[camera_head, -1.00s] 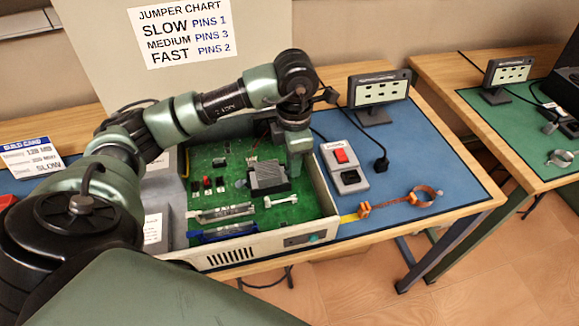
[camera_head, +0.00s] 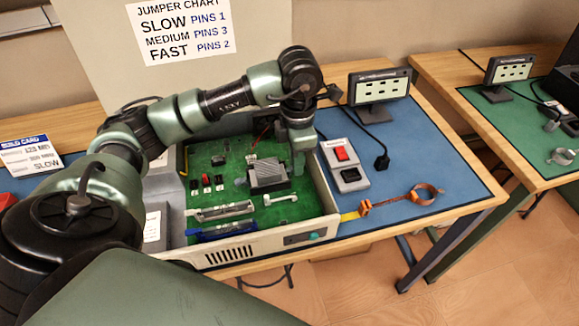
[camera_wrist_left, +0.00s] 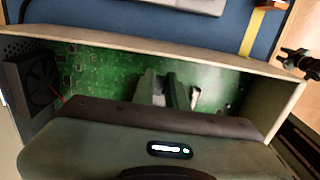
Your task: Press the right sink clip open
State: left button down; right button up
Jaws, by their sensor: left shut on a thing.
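The grey finned heat sink (camera_head: 268,174) sits on the green circuit board (camera_head: 208,152) inside the open computer case. My left gripper (camera_head: 298,168) points down at the heat sink's right side, in the gap before the case's right wall. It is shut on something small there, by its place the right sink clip. The clip itself is hidden by the fingers, so I cannot tell its position. In the left wrist view the fingers (camera_wrist_left: 166,94) reach down over the board, close together. My right gripper is not in view.
The case's front wall (camera_head: 235,250) and right wall stand around the board.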

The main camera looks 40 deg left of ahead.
pick_arm(q)
jog(key=shift+w+d+f+b, duration=0.3)
jog(key=shift+f+b, duration=0.05)
jog(key=shift+b, duration=0.15)
dwell(0.6)
jog(key=c, duration=1.7)
grip_release()
jog(key=shift+r, duration=0.15)
notch_tip(320, 180, up, 7)
jog(key=p, duration=0.4)
jog(key=shift+p, duration=0.3)
